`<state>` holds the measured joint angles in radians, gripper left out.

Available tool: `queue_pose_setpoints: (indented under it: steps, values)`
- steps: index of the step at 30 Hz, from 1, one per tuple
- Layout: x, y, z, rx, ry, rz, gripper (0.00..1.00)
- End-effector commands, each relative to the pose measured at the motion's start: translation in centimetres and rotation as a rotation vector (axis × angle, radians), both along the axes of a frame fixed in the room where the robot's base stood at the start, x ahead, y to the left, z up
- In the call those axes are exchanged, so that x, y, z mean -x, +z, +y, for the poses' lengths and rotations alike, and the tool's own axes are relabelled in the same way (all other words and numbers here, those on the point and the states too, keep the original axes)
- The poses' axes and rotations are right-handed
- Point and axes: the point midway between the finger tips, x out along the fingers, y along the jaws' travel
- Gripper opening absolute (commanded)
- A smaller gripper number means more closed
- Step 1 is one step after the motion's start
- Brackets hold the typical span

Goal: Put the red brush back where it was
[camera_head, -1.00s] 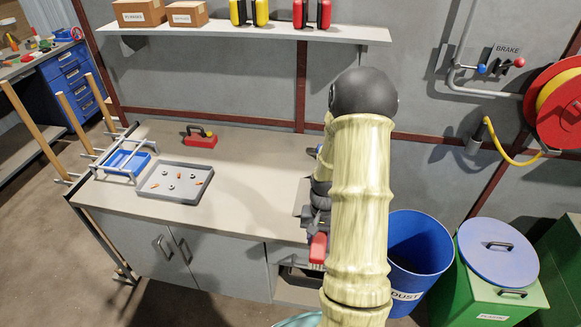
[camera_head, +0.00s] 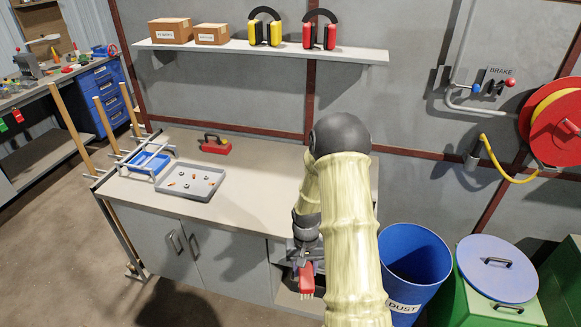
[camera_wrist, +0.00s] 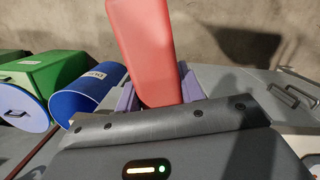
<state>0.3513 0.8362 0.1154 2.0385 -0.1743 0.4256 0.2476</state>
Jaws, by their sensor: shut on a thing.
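In the wrist view the brush (camera_wrist: 146,50) rises as a red block between the purple fingers of my gripper (camera_wrist: 158,92). Below the benchtop (camera_head: 258,190), an open cubby (camera_head: 290,298) shows behind and beside the brush. I cannot tell whether the brush touches it.
A grey tray (camera_head: 217,192) with small scraps, a blue bin in a rack (camera_head: 150,162) and a red-based tool with a black handle (camera_head: 215,146) sit on the bench. The blue dust bin (camera_head: 415,260) and green bin (camera_head: 490,300) stand to the right. My arm hides the bench's right part.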

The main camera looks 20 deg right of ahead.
Motion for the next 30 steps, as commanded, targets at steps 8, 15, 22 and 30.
queue_pose_setpoints:
  steps: [8, 15, 22, 30]
  values:
    - [-2.3, -2.3, 4.3, -0.001, 0.156, 0.001, 0.18]
    - [-4.0, -4.7, 9.1, 0.0, 0.313, 0.002, 0.18]
    - [-4.4, -5.2, 10.2, 0.0, 0.352, 0.0, 0.18]
    - [-4.3, -5.2, 10.2, 0.001, 0.351, 0.0, 0.18]
